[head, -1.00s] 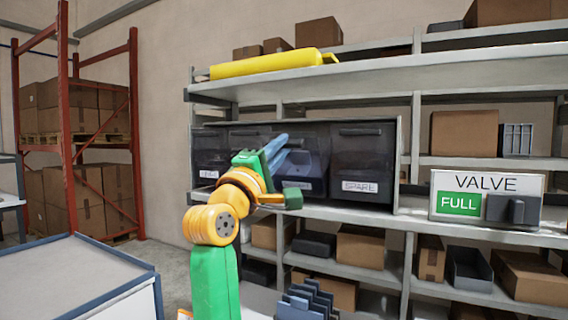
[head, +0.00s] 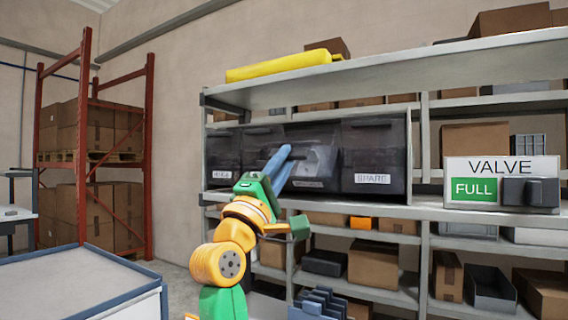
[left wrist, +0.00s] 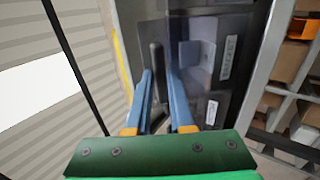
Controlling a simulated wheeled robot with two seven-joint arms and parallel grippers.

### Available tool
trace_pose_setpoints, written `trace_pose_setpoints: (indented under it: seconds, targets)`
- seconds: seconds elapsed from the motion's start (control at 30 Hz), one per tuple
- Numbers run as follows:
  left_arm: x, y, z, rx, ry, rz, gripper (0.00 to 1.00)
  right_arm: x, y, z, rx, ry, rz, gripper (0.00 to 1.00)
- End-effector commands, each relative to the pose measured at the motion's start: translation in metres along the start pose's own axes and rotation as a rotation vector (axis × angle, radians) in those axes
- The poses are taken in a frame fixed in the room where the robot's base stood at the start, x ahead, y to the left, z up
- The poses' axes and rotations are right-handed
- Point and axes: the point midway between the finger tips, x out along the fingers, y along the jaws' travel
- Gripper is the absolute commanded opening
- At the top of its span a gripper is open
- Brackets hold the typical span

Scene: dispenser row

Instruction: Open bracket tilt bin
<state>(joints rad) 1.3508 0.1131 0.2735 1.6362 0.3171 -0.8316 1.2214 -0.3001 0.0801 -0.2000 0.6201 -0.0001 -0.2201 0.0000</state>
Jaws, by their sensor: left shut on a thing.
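A row of dark, see-through tilt bins (head: 222,150) stands on the shelf. The bracket bin (head: 318,158) is the one just left of the bin labelled SPARE (head: 373,179); its label reads as BRACKET in the left wrist view (left wrist: 230,58). My left gripper (head: 283,154) is in front of it, its blue fingers reaching up to the bin front. In the left wrist view the fingers (left wrist: 163,88) stand on both sides of the dark bar handle (left wrist: 156,70), shut on it. How far the front leans out is hard to tell. My right gripper is not in view.
A VALVE sign with a green FULL panel (head: 473,189) and a dark block stands right of the bins. Boxes fill the lower shelves. A grey-topped table (head: 70,285) is at front left.

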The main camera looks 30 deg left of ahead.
Motion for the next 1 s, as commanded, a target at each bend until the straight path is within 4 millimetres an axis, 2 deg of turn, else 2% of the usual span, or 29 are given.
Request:
trace_pose_setpoints:
  seconds: [0.1,0.7,0.73,0.8,0.83,1.0]
  targets:
    - [-0.0024,-0.0051,0.0002,0.001,-0.001,-0.007,0.0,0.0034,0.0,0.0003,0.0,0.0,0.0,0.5]
    - [-0.0035,-0.0064,0.0003,0.001,-0.001,-0.009,0.0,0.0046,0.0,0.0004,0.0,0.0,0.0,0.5]
    - [-0.0035,-0.0065,0.0003,0.001,-0.001,-0.009,0.24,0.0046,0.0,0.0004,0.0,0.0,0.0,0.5]
    - [-0.0035,-0.0063,0.0003,0.0,-0.001,-0.008,0.43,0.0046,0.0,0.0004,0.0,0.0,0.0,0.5]
    - [-0.0035,-0.0061,0.0003,0.0,-0.001,-0.008,0.46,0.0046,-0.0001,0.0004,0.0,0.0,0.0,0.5]
    - [-0.0035,-0.0052,0.0002,0.0,-0.001,-0.005,0.46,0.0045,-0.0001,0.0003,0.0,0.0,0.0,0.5]
